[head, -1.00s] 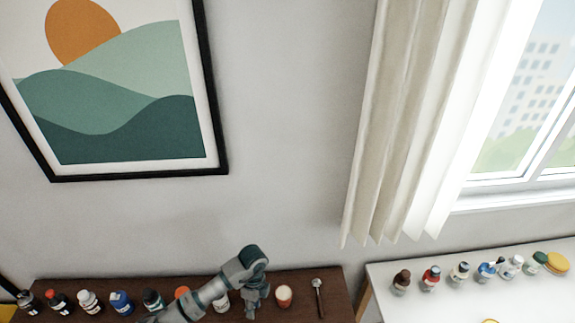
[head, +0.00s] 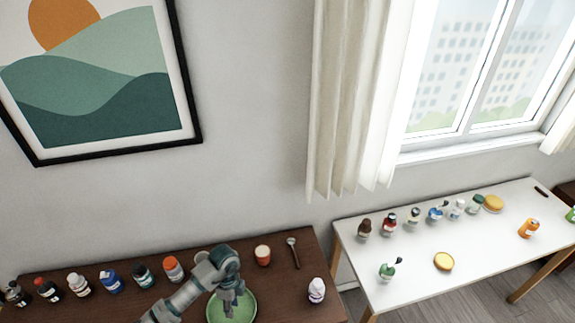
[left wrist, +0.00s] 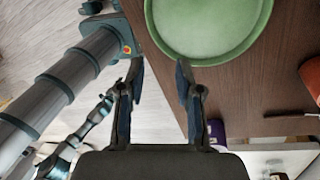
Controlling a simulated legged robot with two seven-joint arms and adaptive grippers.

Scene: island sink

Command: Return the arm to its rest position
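My left gripper (head: 231,300) hangs fingers-down over a green round dish (head: 250,306) on the dark brown table. In the left wrist view, its two dark fingers (left wrist: 160,78) are apart with nothing between them. The green dish (left wrist: 210,55) lies beyond the fingertips there, and the table edge runs between the fingers. My left arm (head: 180,303) comes in from the lower left of the head view and hides part of the table. I cannot make out my right gripper in either current view.
Several bottles, including one with an orange cap (head: 173,268), line the back of the brown table (head: 292,278). A cup (head: 263,255), a spoon (head: 293,253) and a purple-capped white bottle (head: 317,291) stand or lie right. A white table (head: 400,283) holds more bottles.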

